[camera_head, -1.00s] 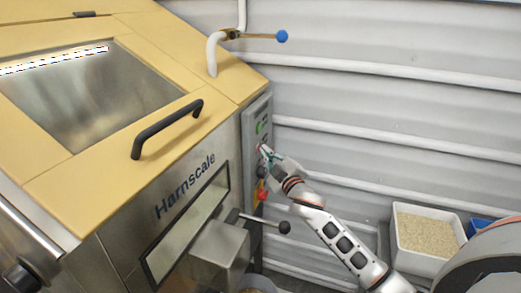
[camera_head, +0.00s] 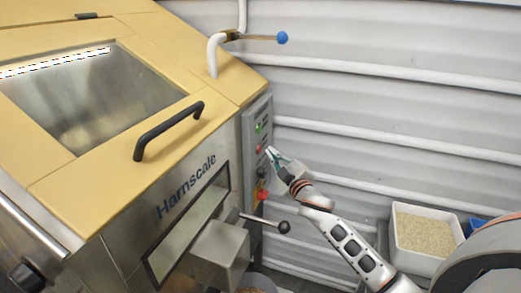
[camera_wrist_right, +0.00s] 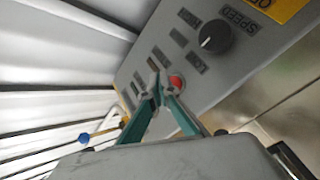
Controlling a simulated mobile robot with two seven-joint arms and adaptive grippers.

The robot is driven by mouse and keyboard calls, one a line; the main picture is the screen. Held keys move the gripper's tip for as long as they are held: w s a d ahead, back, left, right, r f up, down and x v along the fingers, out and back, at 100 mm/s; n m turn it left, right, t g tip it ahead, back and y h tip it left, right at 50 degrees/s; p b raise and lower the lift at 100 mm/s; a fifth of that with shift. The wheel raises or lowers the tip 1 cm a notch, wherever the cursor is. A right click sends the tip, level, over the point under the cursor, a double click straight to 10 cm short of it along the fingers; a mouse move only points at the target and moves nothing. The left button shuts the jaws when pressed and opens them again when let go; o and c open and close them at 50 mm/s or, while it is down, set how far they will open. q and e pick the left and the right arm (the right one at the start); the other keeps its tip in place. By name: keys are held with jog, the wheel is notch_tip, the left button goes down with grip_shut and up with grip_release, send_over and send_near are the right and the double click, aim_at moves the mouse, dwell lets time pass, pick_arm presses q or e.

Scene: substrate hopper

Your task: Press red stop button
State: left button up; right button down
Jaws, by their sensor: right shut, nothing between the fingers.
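The red button (camera_head: 259,149) is on the grey control panel (camera_head: 251,112) on the right side of the hopper machine, below a small green light (camera_head: 258,127). It also shows in the right wrist view as a round red cap (camera_wrist_right: 177,82). My right gripper (camera_head: 270,151) is shut and empty, just right of the button in the head view. In the wrist view its fingertips (camera_wrist_right: 158,93) meet beside the red cap; a small gap seems to separate them, but contact is hard to judge. My left gripper is not in view.
A dark knob (camera_wrist_right: 215,37) marked SPEED is on the panel. A larger red knob (camera_head: 262,194) sits lower, near a black-knobbed lever (camera_head: 284,227). A blue-tipped handle (camera_head: 282,37) juts out above. A white bin of grain (camera_head: 424,234) stands at right by the corrugated wall.

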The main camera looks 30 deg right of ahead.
jog(key=s+d+p, duration=0.1)
jog(key=s+d, duration=0.2)
jog(key=shift+s, duration=0.2)
dwell(0.9)
